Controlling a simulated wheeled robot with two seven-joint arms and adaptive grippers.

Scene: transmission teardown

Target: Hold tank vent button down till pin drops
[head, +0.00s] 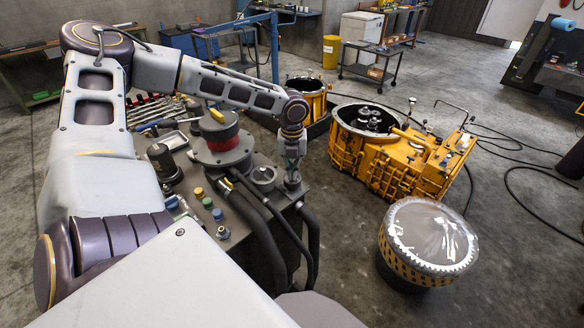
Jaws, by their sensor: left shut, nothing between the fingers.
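My left arm comes in from the left and reaches over a grey tank unit (262,238). My left gripper (292,182) is shut and empty, pointing down at the unit's right top corner. Its fingertips are at or just above a small fitting there; I cannot tell whether they touch. The vent button and the pin cannot be made out for sure; the gripper may hide them. A round gauge (263,175) sits just left of the gripper. My right gripper is not in view.
A red-banded cap (220,130) rises from the unit. Coloured knobs (208,202) line its near left side, and black hoses (262,225) run down its front. An orange transmission housing (395,155) and a wrapped round part (428,240) stand to the right, with open floor around.

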